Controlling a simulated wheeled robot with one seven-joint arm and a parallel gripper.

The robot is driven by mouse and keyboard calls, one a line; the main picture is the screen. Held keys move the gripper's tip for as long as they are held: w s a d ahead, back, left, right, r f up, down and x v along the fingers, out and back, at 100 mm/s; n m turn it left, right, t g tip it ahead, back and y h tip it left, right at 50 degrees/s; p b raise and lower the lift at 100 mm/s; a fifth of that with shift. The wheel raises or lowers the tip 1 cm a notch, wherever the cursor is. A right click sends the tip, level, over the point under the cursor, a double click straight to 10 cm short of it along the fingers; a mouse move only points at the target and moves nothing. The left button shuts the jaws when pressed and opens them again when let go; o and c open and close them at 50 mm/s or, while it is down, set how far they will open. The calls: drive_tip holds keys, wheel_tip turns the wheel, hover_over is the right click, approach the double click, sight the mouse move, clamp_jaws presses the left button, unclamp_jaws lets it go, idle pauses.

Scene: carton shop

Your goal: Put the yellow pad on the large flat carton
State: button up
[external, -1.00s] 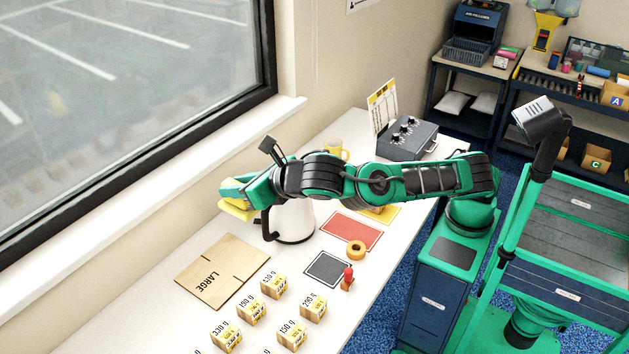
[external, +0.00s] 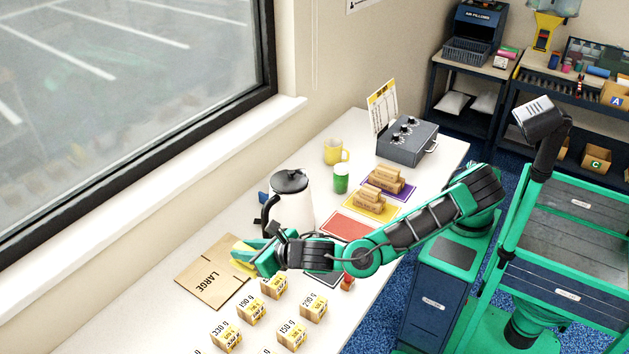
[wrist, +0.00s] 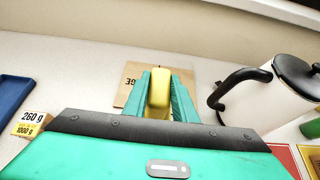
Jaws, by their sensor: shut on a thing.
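The yellow pad (external: 243,252) is held between the fingers of my gripper (external: 243,257). In the wrist view the yellow pad (wrist: 159,92) stands between the two green fingers of my gripper (wrist: 160,95). The large flat carton (external: 207,279), brown and marked LARGE, lies on the table at the window side. My gripper and the pad are over its right part in the external view. In the wrist view the carton (wrist: 130,84) shows behind the fingers, partly hidden by them. I cannot tell whether the pad touches the carton.
A white kettle with a black handle (external: 292,205) stands close behind my gripper. Several small labelled boxes (external: 252,309) stand in front of the carton. A red mat (external: 349,226), a green can (external: 341,179) and a yellow mug (external: 333,152) are farther back.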

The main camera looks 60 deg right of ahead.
drive_tip(key=shift+w+d+f, duration=0.65)
drive_tip(key=shift+w+f, duration=1.05)
drive_tip(key=shift+f, duration=0.05)
drive_tip(key=shift+w+d+f, duration=0.7)
drive_tip(key=shift+w+f, duration=0.95)
drive_tip(key=shift+f, duration=0.05)
drive_tip(key=shift+w+d+f, duration=0.65)
drive_tip(key=shift+w+f, duration=1.05)
drive_tip(key=shift+f, duration=0.05)
drive_tip(key=shift+f, duration=0.1)
drive_tip(key=o, duration=1)
drive_tip(key=shift+o, duration=0.2)
drive_tip(key=shift+s+r, duration=0.2)
drive_tip(key=shift+s, duration=0.05)
drive_tip(key=v, duration=1.1)
drive_tip(key=shift+s, duration=0.25)
drive_tip(key=shift+r, duration=0.15)
